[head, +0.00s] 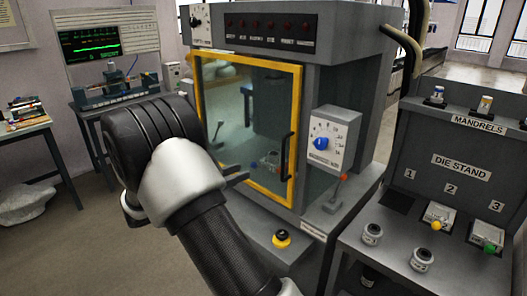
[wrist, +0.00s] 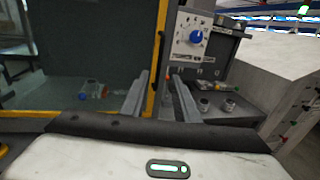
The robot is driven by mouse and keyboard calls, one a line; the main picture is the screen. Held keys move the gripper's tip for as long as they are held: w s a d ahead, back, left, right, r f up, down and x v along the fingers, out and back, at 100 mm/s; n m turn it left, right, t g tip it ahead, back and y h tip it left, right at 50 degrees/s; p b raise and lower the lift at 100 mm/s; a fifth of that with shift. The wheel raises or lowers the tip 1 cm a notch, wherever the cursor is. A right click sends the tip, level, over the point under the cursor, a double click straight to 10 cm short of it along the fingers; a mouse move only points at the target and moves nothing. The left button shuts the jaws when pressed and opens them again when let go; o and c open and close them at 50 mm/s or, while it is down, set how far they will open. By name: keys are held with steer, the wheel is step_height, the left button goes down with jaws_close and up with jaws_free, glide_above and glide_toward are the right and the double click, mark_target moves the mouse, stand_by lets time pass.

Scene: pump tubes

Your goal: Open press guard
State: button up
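The press guard is a clear door in a yellow frame (head: 247,61) on the front of the grey press, and it looks closed. Its black upright handle (head: 287,157) is on the right side of the frame. The guard's yellow edge (wrist: 162,18) and black handle (wrist: 156,58) also show in the wrist view. My gripper (head: 238,177) is in front of the lower guard, left of the handle in the head view. In the wrist view its two fingers (wrist: 160,78) are apart with nothing held between them. The handle appears beyond the fingertips; contact is not visible.
A dial box with a blue knob (head: 321,144) juts out right of the guard, above a red-tipped lever (head: 342,178). A yellow button (head: 282,238) is below. The die stand (head: 440,165) is at right. Open floor lies at left.

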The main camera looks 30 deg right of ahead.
steer(key=p, duration=0.1)
glide_above(282, 178)
steer(key=shift+w+d, duration=0.25)
steer(key=shift+c, duration=0.4)
jaws_close()
